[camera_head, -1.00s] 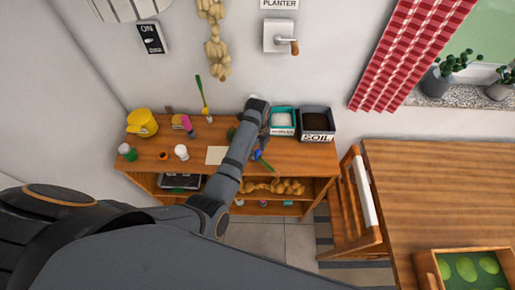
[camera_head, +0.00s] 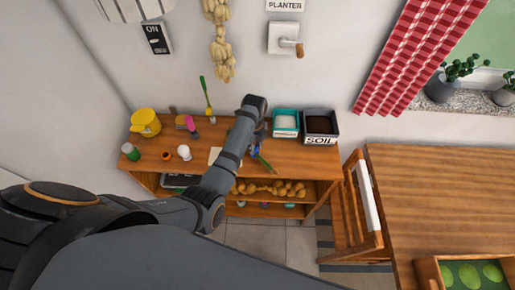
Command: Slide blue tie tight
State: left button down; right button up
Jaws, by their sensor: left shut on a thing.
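A small blue piece, the blue tie (camera_head: 256,150), shows at the right side of my left arm over the wooden bench. A thin green-and-brown stem (camera_head: 265,163) slants down to the right just below it. My left gripper (camera_head: 254,143) is at the blue tie and shut on it, mostly hidden by my own wrist and forearm. How tight the tie is cannot be seen at this size. My right gripper is not in view.
The bench (camera_head: 290,160) holds a teal bin (camera_head: 285,121) and a soil bin (camera_head: 320,124) right of my wrist. A yellow watering can (camera_head: 145,122), a white pot (camera_head: 184,153) and a green-and-white jar (camera_head: 130,151) stand left. A chair (camera_head: 362,225) and table (camera_head: 450,200) are at right.

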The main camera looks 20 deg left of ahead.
pick_arm(q)
jog(key=shift+s+d, duration=0.1)
jog(key=shift+d, duration=0.05)
dwell(0.8)
jog(key=c, duration=1.2)
grip_release()
jog(key=shift+o, duration=0.2)
notch_tip(320, 180, up, 12)
